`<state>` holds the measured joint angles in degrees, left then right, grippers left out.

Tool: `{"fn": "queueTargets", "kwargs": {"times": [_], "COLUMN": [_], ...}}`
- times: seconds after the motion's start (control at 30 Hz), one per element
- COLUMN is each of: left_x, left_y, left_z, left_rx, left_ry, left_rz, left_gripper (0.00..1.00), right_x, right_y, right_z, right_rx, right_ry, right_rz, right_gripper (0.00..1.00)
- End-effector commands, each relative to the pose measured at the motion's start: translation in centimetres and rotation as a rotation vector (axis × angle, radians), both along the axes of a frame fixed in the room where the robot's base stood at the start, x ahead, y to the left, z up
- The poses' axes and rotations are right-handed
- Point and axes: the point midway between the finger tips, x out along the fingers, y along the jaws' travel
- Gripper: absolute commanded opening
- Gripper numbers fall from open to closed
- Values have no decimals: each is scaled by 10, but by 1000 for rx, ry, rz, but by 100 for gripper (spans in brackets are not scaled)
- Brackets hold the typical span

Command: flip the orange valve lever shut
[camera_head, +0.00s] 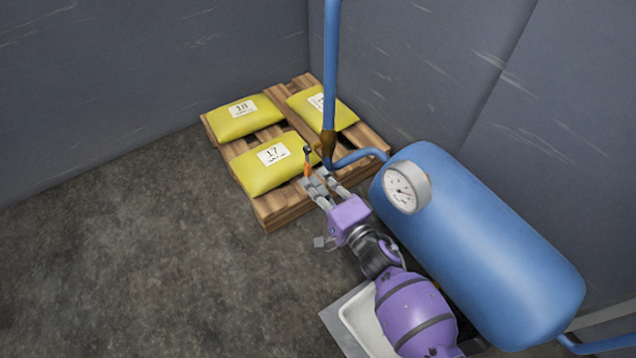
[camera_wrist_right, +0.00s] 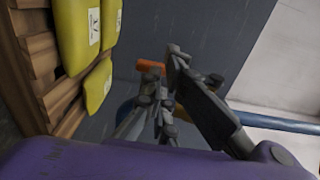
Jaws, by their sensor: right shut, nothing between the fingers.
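The orange valve lever (camera_head: 307,163) is a small piece with a dark tip, beside the brass valve body (camera_head: 327,143) on the blue vertical pipe (camera_head: 331,65). My right gripper (camera_head: 317,181) is shut and empty, with its fingertips right at the lever's lower end. In the right wrist view the orange lever (camera_wrist_right: 151,66) shows just beyond the fingertips (camera_wrist_right: 160,85). I cannot tell whether the fingers touch it. The fingers hide part of the valve. My left gripper is not in view.
A blue tank (camera_head: 480,240) with a round gauge (camera_head: 407,187) stands to the right, close to my right arm. A wooden pallet (camera_head: 285,211) with yellow sacks (camera_head: 240,122) lies behind the valve. Grey walls close off the back. The floor at left is clear.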

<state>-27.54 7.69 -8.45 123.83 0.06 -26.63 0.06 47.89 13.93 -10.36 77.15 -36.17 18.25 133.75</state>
Motion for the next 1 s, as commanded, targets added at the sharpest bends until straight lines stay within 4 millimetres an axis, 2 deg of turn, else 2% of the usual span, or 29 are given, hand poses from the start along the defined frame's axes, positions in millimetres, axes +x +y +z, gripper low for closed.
{"fn": "queueTargets", "kwargs": {"times": [0.67,1.0], "left_x": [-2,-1], "left_y": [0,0], "left_z": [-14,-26], "left_rx": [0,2], "left_ry": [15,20], "left_rz": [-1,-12], "left_gripper": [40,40], "right_x": [8,19], "right_y": [4,12], "right_z": [-5,-10], "right_rx": [60,73], "right_ry": [-86,-113], "right_rz": [-2,1], "right_gripper": [0,0]}}
